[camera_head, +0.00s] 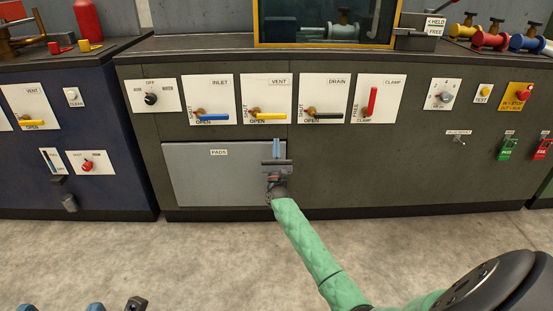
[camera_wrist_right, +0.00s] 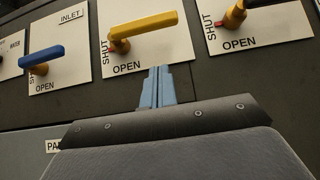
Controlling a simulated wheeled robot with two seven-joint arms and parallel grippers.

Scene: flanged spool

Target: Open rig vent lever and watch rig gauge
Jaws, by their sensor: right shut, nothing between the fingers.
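The yellow vent lever (camera_head: 270,116) is on a white plate marked VENT on the dark green bench front. It lies level, pointing right, just above the word OPEN; SHUT is printed upright at its left. In the right wrist view the same lever (camera_wrist_right: 145,25) shows above my fingers. My right gripper (camera_head: 277,147) is shut and empty. Its blue fingertips (camera_wrist_right: 158,75) point up just below the vent plate, apart from the lever. Another yellow lever (camera_head: 31,124), also marked VENT, is on the blue bench at left. I cannot make out a gauge.
The blue inlet lever (camera_head: 212,117) and dark drain lever (camera_head: 328,115) flank the vent lever. The red clamp lever (camera_head: 372,101) stands upright. A yellow-framed window (camera_head: 258,25) is above. A grey panel marked PADS (camera_head: 210,180) is below.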

